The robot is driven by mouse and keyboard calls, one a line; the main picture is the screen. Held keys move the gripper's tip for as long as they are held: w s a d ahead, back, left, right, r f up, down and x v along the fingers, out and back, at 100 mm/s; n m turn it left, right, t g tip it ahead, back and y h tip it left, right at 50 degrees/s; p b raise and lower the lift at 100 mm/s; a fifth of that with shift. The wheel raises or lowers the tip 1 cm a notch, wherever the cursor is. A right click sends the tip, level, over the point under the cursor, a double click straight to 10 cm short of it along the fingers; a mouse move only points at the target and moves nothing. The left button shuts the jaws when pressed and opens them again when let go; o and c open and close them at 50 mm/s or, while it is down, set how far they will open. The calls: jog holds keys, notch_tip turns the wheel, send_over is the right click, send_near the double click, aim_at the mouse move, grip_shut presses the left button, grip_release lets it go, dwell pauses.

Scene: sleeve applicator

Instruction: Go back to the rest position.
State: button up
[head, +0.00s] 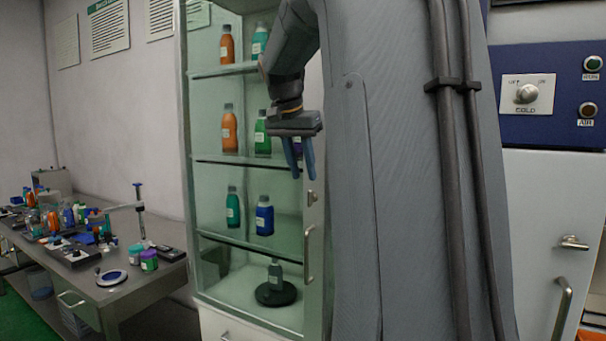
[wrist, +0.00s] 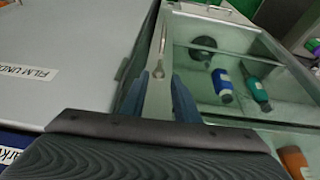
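My gripper (head: 298,158) hangs from my arm in front of the glass cabinet (head: 190,200) in the head view, pointing down. Its two blue fingers stand apart with nothing seen between them. In the wrist view my gripper (wrist: 158,98) also shows its fingers spread, with the cabinet's frame and a handle behind the gap. My arm's large grey link covers the middle of the head view and hides part of the cabinet.
The cabinet holds orange bottles (head: 229,130), green bottles (head: 233,207) and a blue bottle (head: 264,216) on glass shelves. A cluttered bench (head: 130,290) stands at left. A machine panel (head: 550,95) with knobs and a white door (head: 545,210) is at right.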

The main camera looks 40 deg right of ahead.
dwell(0.3)
jog(key=s+a+f+n+y, duration=0.1)
jog(key=s+a+f+n, duration=0.15)
jog(key=a+f, duration=0.6)
jog(key=s+a+f+n+y, duration=0.1)
jog(key=a+f+n, duration=0.3)
jog(key=a+f, duration=0.4)
jog(key=s+a+f+n+y, duration=0.1)
jog(key=s+a+f+n, duration=0.15)
jog(key=a+f, duration=0.6)
jog(key=s+a+f+n+y, duration=0.1)
jog(key=s+a+f+n, duration=0.3)
jog(key=s+f, duration=0.5)
jog(key=shift+s+a+f, duration=0.3)
jog(key=shift+a, duration=0.55)
